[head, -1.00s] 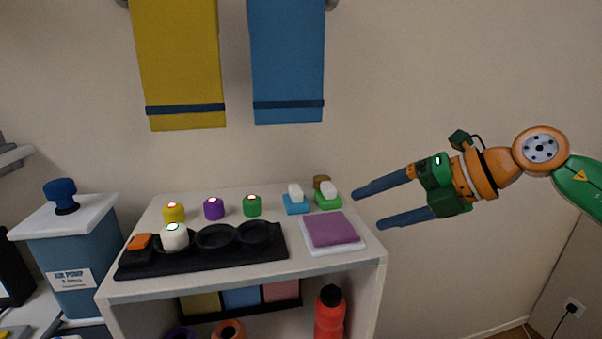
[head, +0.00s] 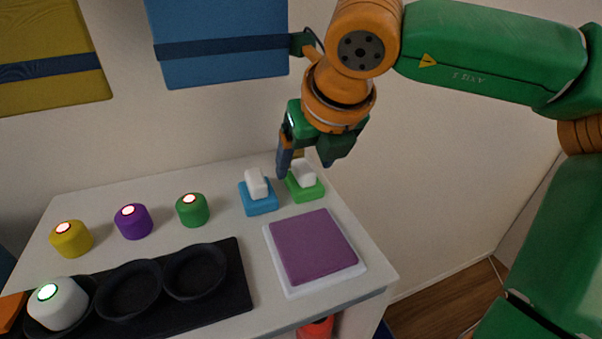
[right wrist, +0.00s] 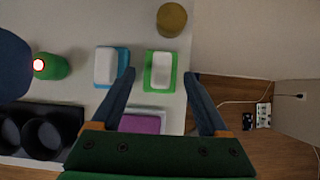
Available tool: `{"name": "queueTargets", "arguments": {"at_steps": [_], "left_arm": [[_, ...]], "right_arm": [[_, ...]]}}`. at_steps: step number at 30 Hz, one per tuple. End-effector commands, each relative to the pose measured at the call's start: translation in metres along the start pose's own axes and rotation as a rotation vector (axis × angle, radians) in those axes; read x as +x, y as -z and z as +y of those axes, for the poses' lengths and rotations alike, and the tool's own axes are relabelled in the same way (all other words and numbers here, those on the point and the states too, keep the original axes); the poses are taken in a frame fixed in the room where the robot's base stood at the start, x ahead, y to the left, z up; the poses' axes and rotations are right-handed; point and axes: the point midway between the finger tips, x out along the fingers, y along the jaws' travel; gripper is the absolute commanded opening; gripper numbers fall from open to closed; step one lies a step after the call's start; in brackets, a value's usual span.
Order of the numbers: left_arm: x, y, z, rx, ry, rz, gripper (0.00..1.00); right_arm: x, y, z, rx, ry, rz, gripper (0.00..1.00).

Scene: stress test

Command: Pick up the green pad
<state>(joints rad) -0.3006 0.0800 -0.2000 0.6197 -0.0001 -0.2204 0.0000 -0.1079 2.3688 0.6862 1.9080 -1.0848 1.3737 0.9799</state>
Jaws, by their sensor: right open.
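The green pad (head: 308,192) lies on the white table top near its back right corner, with a white block on it. It also shows in the right wrist view (right wrist: 148,74). My right gripper (head: 305,169) is open and empty, pointing down at the pad. In the right wrist view its fingertips (right wrist: 159,74) appear on the left and right sides of the pad, with gaps. How high the tips are above the table I cannot tell. My left gripper is not in view.
A blue pad (head: 262,207) with a white block sits close left of the green pad. A purple slab on a white base (head: 312,245) lies in front. A brown cylinder (right wrist: 172,19) stands behind. A black tray (head: 235,290) and several coloured knobs are further left.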

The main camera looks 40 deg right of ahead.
Motion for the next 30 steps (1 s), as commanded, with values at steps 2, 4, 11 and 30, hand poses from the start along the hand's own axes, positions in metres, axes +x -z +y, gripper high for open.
{"name": "queueTargets", "arguments": {"at_steps": [2, 4, 11, 30], "left_arm": [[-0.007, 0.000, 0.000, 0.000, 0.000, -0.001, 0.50], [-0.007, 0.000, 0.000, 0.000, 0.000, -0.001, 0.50], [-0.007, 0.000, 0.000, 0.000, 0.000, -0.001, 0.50], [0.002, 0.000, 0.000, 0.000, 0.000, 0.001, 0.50]], "right_arm": [[0.015, 0.003, -0.001, -0.001, -0.003, 0.008, 0.78], [0.027, 0.002, -0.001, 0.002, -0.001, 0.005, 0.78], [0.036, 0.002, -0.001, 0.003, -0.002, -0.001, 0.78], [0.031, 0.003, -0.001, 0.004, 0.000, -0.003, 0.07]]}}
